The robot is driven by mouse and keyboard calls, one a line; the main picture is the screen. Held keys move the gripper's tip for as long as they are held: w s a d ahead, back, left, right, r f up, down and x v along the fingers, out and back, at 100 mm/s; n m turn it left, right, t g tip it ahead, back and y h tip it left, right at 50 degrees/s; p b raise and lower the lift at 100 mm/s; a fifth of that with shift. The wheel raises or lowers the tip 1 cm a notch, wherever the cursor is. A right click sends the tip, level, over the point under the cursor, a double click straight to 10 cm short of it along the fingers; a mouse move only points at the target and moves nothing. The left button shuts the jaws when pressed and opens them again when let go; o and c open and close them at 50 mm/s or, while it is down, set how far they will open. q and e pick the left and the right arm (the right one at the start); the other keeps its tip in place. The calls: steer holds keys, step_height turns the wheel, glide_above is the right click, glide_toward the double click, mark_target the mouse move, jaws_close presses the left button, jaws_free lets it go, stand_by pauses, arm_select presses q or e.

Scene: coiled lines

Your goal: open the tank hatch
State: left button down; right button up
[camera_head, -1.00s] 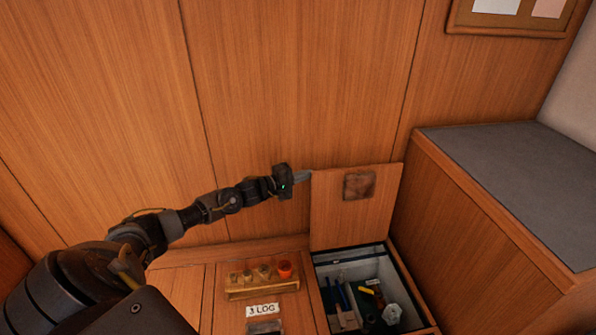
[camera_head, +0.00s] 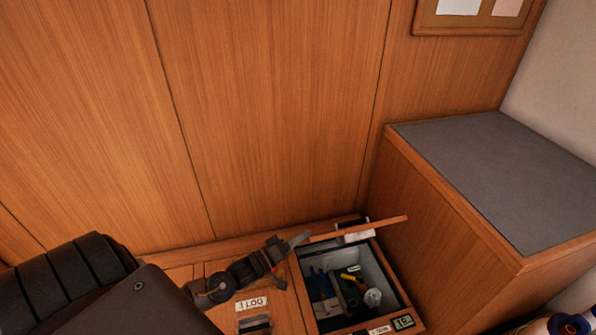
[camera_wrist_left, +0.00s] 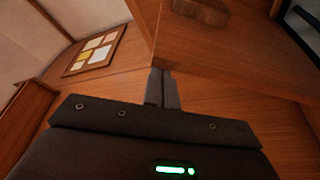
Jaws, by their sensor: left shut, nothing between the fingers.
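The wooden hatch lid (camera_head: 358,229) stands open over a recessed compartment (camera_head: 372,262) and shows nearly edge-on in the head view. My left gripper (camera_head: 300,239) is shut and empty, with its fingertips at the lid's left end; whether they touch cannot be told. In the left wrist view the closed fingers (camera_wrist_left: 162,88) are beside a wooden panel (camera_wrist_left: 235,55), which seems to be the lid, with a wooden block (camera_wrist_left: 200,11) on it. Small labels are at the compartment's front edge, too small to read surely. My right gripper is out of view.
Several tools and a white roll (camera_head: 373,297) lie in the compartment. A labelled panel (camera_head: 277,305) is to its left. A grey-topped wooden bench (camera_head: 490,170) rises on the right, and the panelled wall (camera_head: 280,110) is behind. Dark blue objects (camera_head: 570,324) show at lower right.

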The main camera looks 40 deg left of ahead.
arm_select(q)
steer(key=shift+s+d+f, duration=0.85)
steer(key=shift+d+f, duration=0.15)
steer(key=shift+d, duration=0.05)
